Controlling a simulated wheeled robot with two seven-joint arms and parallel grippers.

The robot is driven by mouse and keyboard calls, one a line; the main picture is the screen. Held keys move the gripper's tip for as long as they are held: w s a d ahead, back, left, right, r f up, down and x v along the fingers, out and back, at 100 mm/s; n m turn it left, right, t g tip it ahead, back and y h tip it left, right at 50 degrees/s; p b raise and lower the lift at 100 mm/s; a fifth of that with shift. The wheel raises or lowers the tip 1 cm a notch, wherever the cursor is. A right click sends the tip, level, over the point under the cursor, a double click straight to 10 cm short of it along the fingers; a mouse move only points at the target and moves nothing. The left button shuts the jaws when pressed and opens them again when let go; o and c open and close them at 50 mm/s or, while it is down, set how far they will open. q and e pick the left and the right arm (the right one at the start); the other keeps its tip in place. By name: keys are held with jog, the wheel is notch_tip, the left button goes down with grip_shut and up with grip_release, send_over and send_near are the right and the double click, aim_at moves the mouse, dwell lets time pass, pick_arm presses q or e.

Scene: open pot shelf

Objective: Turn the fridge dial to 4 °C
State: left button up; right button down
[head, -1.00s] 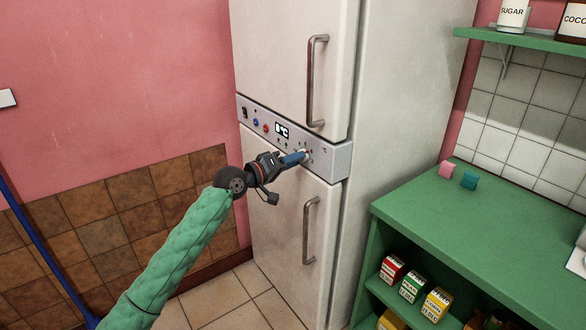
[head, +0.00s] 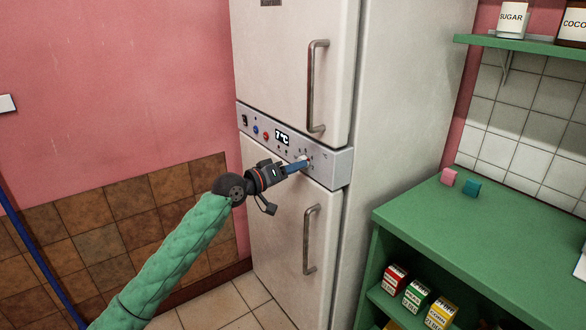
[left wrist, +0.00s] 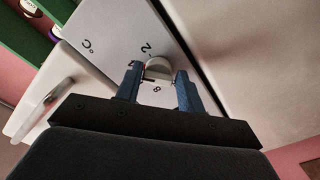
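The white fridge (head: 290,60) has a grey control panel (head: 340,168) between its two doors. My right gripper is in neither view.
Vertical door handles (head: 317,88) stand above and below (head: 310,240) the panel, close to my left gripper. The floor before the fridge is clear.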

pick_arm(q)
jog(key=shift+o, duration=1.3)
jog(key=b+v, duration=0.1)
jog(key=v, duration=0.6)
jog(key=shift+s+a, duration=0.2)
jog(key=shift+a, duration=0.15)
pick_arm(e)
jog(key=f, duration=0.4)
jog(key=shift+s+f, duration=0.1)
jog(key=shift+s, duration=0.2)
